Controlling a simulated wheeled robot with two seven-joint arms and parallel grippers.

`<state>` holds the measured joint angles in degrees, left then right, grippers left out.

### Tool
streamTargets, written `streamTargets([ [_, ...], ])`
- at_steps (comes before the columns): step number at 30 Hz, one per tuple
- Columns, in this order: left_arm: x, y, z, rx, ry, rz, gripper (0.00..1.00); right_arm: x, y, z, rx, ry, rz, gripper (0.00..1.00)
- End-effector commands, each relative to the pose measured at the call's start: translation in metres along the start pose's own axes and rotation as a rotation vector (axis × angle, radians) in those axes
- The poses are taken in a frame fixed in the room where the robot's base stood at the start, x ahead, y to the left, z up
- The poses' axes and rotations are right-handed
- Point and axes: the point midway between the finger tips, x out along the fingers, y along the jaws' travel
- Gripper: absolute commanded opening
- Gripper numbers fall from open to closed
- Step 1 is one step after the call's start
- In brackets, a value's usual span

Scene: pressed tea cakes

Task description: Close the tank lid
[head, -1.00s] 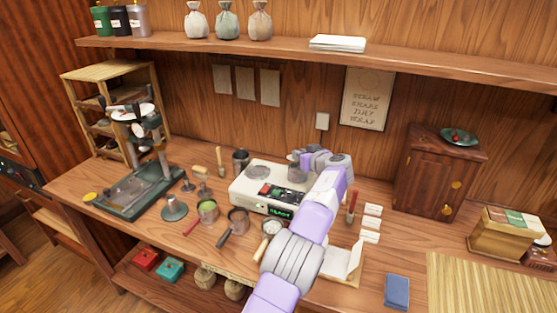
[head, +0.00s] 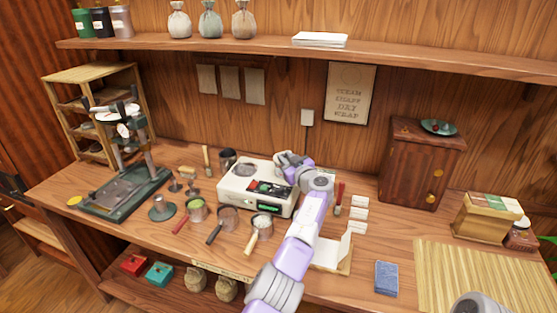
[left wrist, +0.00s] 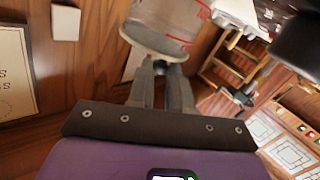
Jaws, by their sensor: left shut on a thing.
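The white steamer (head: 258,188) stands on the counter with a round plate on its top left. In the left wrist view, its clear cylindrical tank (left wrist: 180,20) with red marks shows at the top. A pale round lid (left wrist: 150,42) lies across the tank's end nearest my fingers. My left gripper (head: 283,160) is over the back right of the steamer and covers most of the tank in the head view. In the left wrist view, its fingers (left wrist: 165,72) are close together at the lid's edge, shut on it; the exact contact is partly hidden.
Several cups and handled pans (head: 228,219) stand in front of the steamer. A green press (head: 125,185) is at the left, a wooden cabinet (head: 420,165) at the right. A blue packet (head: 386,278) and a bamboo mat (head: 480,270) lie front right.

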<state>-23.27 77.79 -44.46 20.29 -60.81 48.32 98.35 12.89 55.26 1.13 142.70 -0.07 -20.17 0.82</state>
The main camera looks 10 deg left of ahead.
Motion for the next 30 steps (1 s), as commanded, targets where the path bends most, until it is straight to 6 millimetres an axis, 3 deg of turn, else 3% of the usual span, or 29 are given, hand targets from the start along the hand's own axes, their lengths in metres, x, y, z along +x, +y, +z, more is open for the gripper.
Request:
streamTargets([
  [22,-0.0063,0.0105,0.0026,-0.015,0.017,0.023,0.00,0.0018,0.0006,0.0000,0.000,0.000,0.000,0.00],
  [23,-0.0063,0.0105,0.0027,-0.015,0.017,0.023,0.21,0.0018,0.0006,0.0000,0.000,0.000,0.000,0.00],
  [24,-0.0063,0.0105,0.0027,-0.015,0.017,0.023,0.27,0.0018,0.0006,0.0000,0.000,0.000,0.000,0.00],
  [30,-0.0060,0.0100,0.0030,-0.015,0.016,0.022,0.30,0.0018,0.0006,0.0000,0.000,0.000,0.000,0.00],
])
